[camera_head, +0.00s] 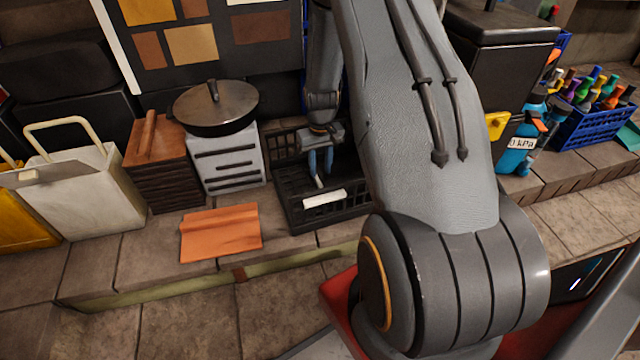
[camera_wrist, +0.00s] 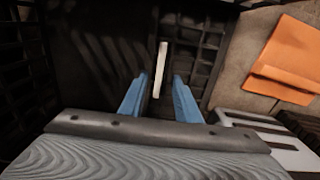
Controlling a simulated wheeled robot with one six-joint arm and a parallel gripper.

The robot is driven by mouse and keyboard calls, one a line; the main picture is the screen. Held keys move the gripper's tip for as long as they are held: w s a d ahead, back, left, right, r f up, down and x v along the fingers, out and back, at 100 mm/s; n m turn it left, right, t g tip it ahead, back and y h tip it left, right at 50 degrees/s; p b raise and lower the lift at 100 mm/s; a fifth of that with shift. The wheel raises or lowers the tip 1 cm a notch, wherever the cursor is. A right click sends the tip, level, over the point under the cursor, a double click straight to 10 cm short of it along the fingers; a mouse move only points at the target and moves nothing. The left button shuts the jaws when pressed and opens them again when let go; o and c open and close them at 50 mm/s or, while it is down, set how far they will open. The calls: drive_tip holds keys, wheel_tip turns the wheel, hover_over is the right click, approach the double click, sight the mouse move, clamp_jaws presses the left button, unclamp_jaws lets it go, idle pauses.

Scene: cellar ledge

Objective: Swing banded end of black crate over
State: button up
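The black crate (camera_head: 300,219) with slatted walls stands on the tiled ledge in the head view, behind my arm. A white band (camera_head: 324,198) sits on its near wall. My gripper (camera_head: 321,178) points down over the crate, its blue fingers just behind the banded wall. In the wrist view the fingers (camera_wrist: 160,97) are apart, with the white band (camera_wrist: 161,66) showing between and beyond them. The crate wall also shows there (camera_wrist: 207,50). I cannot tell whether a finger touches the crate. My arm hides the area right of the crate.
A blue bottle crate (camera_head: 592,128) is at right. The ledge's front edge has a greenish strip (camera_head: 290,264).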

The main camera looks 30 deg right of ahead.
sight(321, 185)
wheel_tip(321, 185, down, 7)
drive_tip(key=shift+r+b, duration=0.15)
drive_tip(key=shift+b, duration=1.1)
drive_tip(key=shift+c, duration=0.5)
clamp_jaws()
